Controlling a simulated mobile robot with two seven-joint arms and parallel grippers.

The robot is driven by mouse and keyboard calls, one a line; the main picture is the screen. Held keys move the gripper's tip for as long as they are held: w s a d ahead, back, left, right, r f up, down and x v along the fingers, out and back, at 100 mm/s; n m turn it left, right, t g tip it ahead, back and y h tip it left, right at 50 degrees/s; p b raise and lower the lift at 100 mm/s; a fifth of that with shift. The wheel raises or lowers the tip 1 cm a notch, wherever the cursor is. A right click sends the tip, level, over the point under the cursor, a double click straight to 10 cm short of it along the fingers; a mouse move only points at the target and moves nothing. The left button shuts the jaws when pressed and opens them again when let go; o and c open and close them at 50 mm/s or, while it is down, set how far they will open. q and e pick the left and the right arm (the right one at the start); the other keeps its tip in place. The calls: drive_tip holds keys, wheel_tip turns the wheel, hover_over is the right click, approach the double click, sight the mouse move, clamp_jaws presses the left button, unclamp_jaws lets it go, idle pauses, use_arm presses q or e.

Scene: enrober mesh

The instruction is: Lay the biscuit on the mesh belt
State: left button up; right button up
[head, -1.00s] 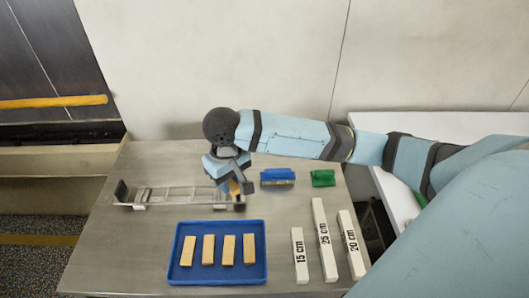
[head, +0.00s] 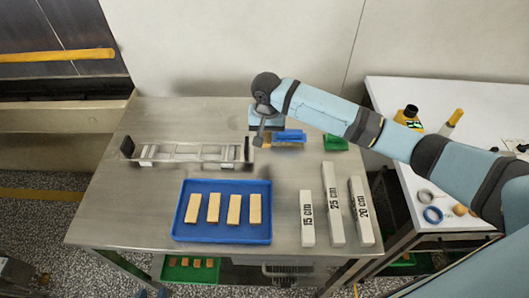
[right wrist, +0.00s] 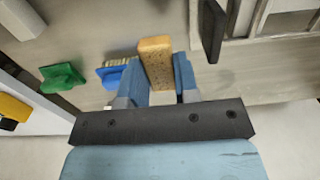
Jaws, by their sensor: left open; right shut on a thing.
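My right gripper (right wrist: 160,85) is shut on a tan biscuit (right wrist: 157,60), which stands up between its blue fingers. In the head view the right gripper (head: 262,140) hangs just right of the mesh belt's right end, and most of the biscuit is hidden there. The mesh belt (head: 195,152) is a narrow metal frame with cross bars and dark end plates. Its frame also shows at the top right of the right wrist view (right wrist: 265,18). The belt looks empty.
A blue tray (head: 222,237) with several biscuits lies in front of the belt. A blue brush (head: 290,136) and a green object (head: 334,143) sit behind, right of the right gripper. White length blocks (head: 333,205) stand at the right. The table's left front is clear.

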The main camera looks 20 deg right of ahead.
sight(267, 159)
wheel_tip(267, 159, down, 9)
drive_tip(key=shift+r, duration=0.2)
drive_tip(key=shift+f, duration=0.1)
drive_tip(key=o, duration=0.5)
drive_tip(key=shift+c, duration=0.2)
